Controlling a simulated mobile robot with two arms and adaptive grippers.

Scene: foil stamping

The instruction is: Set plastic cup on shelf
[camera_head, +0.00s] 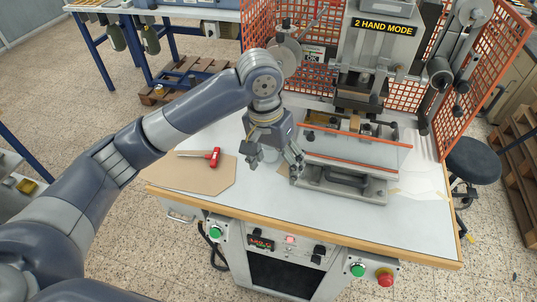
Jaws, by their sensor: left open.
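My left gripper (272,164) hangs over the middle of the white worktable (220,222), fingers pointing down and spread apart. A small pale rounded thing (270,154), likely the plastic cup, shows between and behind the fingers. The gripper hides much of it, and I cannot tell whether the fingers touch it. No shelf can be made out with certainty. My right gripper is not in view.
The stamping press (377,65) stands just right of my gripper, with orange mesh guards (487,70) around it. A red-handled tool (212,156) lies on a brown board (197,176) to the left. The table's front right is mostly clear. A black stool (473,160) stands right.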

